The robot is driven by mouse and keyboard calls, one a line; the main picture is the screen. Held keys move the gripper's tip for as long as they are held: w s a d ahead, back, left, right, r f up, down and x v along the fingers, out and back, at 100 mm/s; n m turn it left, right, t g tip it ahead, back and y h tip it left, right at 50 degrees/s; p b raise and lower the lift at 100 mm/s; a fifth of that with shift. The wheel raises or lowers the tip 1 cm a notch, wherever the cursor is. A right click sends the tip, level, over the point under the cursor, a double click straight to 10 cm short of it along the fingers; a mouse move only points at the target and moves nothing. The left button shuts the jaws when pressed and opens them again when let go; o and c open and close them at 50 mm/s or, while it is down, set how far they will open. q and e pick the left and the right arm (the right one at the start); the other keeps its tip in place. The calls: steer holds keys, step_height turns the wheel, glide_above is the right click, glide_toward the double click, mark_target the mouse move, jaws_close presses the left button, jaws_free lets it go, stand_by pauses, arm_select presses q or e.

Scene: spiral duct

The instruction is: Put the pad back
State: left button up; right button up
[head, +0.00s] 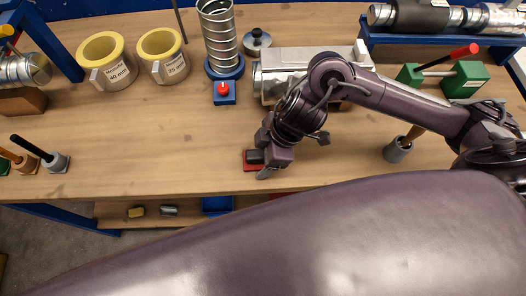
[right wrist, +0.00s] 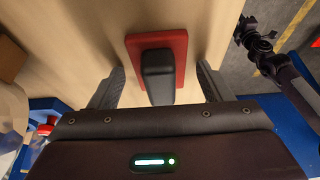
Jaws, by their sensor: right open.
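A dark block, which looks like the pad (right wrist: 158,75), rests on a flat red piece (right wrist: 135,48) near the front edge of the bench. In the head view, the dark block (head: 255,156) and red piece (head: 250,167) are partly hidden by my right gripper (head: 262,168). My right gripper is low over the bench and open. In the right wrist view, the fingers of my right gripper (right wrist: 160,86) stand one on each side of the dark block, with a gap on both sides. I cannot make out my left gripper.
A blue base with a red button (head: 223,92) and a spiral duct (head: 218,35) stand behind. A grey cup with a handled tool (head: 397,150) stands right; yellow-lined rings (head: 105,60) sit back left. The bench (head: 150,140) is clear left of the gripper. A lower shelf (head: 115,215) shows below.

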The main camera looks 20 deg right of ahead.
steer(key=shift+r, duration=0.2)
steer(key=p+v, duration=0.2)
steer(key=v, duration=1)
